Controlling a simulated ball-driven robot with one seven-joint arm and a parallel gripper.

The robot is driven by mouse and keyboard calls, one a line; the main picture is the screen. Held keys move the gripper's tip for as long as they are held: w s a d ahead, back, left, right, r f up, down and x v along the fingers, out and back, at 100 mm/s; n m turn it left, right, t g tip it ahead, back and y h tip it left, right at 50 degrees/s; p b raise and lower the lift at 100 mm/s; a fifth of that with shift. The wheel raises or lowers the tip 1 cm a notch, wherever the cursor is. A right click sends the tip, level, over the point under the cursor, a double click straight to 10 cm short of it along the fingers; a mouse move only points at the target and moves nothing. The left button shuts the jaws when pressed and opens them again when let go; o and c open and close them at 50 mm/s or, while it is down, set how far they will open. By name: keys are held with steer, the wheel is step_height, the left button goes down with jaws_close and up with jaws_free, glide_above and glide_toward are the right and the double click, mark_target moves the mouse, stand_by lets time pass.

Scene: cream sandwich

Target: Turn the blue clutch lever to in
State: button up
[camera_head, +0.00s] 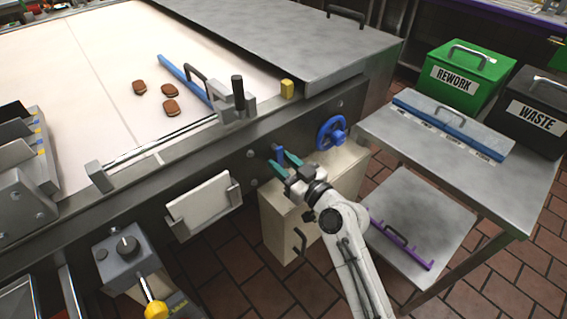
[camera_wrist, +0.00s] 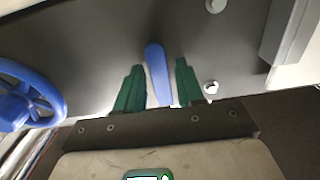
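The blue clutch lever (camera_head: 279,153) sits on the dark side panel of the machine, left of the blue handwheel. In the wrist view the lever (camera_wrist: 156,70) stands nearly upright, leaning slightly left toward its top. My gripper (camera_head: 284,160) has its green fingers open at the lever. In the wrist view the fingers of my gripper (camera_wrist: 159,75) stand on either side of the lever, with a gap on both sides. The lever's lower end is partly hidden behind the gripper body, and no contact shows.
The blue handwheel (camera_head: 331,132) is close to the right of my gripper; it also shows in the wrist view (camera_wrist: 25,95). A cream cabinet (camera_head: 284,228) stands below. A steel table (camera_head: 480,170) with a blue-edged board (camera_head: 450,127) is at right. Round studs (camera_wrist: 210,87) flank the lever.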

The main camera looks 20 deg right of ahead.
jaws_close()
steer(key=shift+f+b, duration=0.15)
steer(key=shift+b, duration=0.3)
steer(key=shift+d+f+n+b, duration=0.15)
steer(key=shift+n+b, duration=0.45)
steer(key=shift+b, duration=0.35)
steer(key=n+b, duration=0.1)
steer(key=b, duration=0.1)
steer(key=n+b, duration=0.1)
steer(key=b, duration=0.1)
steer(key=shift+w+d, duration=0.15)
steer(key=shift+d, duration=0.2)
steer(key=n+b, duration=0.1)
steer(key=b, duration=0.1)
steer(key=n+b, duration=0.2)
steer(key=d+n+b, duration=0.1)
steer(key=b, duration=0.2)
steer(key=shift+w+r+n, duration=0.15)
steer(key=shift+r+n, duration=0.25)
steer(key=shift+w+d+r+n+b, duration=0.1)
steer(key=shift+r+n+b, duration=0.15)
steer(key=shift+n+b, duration=0.4)
steer(key=shift+s+d+r+n+b, duration=0.1)
steer(key=shift+d+r+n+b, duration=0.1)
steer(key=shift+n+b, duration=0.45)
steer(key=shift+w+d+r+n+b, duration=0.1)
steer(key=shift+r+n+b, duration=0.15)
steer(key=shift+n+b, duration=0.4)
